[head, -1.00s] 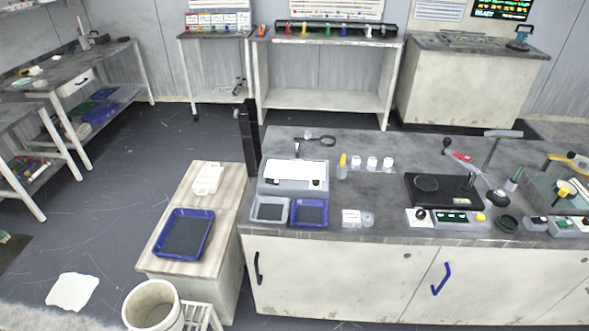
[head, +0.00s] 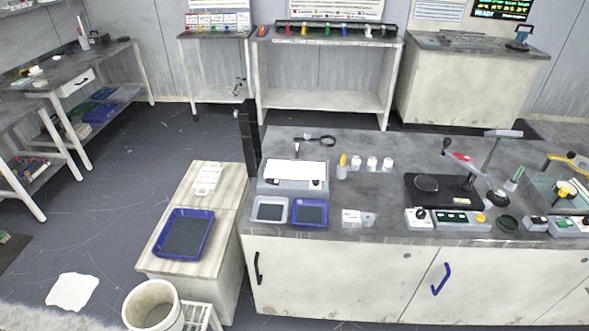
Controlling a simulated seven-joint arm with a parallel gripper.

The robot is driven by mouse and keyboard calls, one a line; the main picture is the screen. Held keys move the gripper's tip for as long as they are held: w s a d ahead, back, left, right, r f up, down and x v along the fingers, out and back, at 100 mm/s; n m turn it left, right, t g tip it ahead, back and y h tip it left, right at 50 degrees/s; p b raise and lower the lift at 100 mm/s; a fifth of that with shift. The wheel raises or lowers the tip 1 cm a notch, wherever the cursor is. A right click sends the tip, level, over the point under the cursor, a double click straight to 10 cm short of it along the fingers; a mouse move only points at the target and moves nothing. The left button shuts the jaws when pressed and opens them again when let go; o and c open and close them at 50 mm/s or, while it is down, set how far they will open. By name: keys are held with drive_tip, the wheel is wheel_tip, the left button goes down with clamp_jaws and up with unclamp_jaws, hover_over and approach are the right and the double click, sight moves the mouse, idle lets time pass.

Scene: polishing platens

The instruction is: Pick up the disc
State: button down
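My gripper is not in view. Which thing is the disc is not certain. A dark round plate (head: 427,183) lies flat on the black polishing machine (head: 440,199) at the right of the grey-topped bench. Nothing is seen touching either round piece.
The bench (head: 385,220) also holds a grey tray (head: 270,209), a blue tray (head: 310,212), a yellow-tipped bottle (head: 342,166) and white jars (head: 372,164). A low cabinet (head: 222,230) with a blue tray (head: 184,233) stands left. A bucket (head: 152,305) is in front.

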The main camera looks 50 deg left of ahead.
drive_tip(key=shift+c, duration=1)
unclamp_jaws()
